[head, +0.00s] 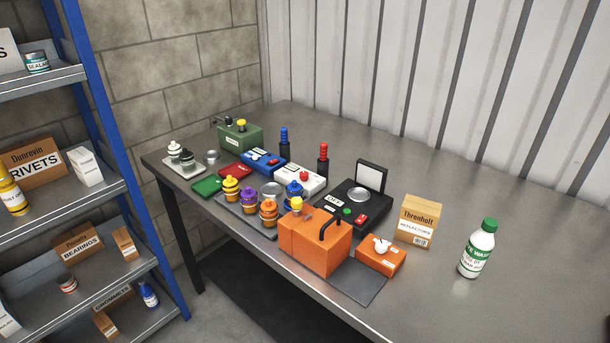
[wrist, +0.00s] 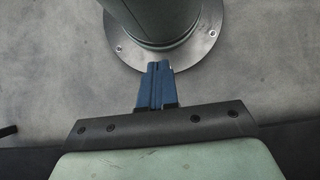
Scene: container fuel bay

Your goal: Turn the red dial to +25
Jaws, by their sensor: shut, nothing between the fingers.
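A red dial (head: 304,176) sits on a white box (head: 313,187) near the middle of the table. Its scale and pointer are too small to read in the head view. My gripper (wrist: 156,67) shows only in the wrist view, with its blue fingers shut together and nothing between them. It is over a bare grey surface by a round metal flange, which looks like my own base. The dial is not in the wrist view, and my gripper is not in the head view.
A blue box (head: 262,160) and a tray of coloured jars (head: 233,205) stand beside the white box. A black device (head: 345,214) with a raised lid and a large orange box (head: 315,250) are close by. A white bottle (head: 477,250) stands right. The table's right side is mostly clear.

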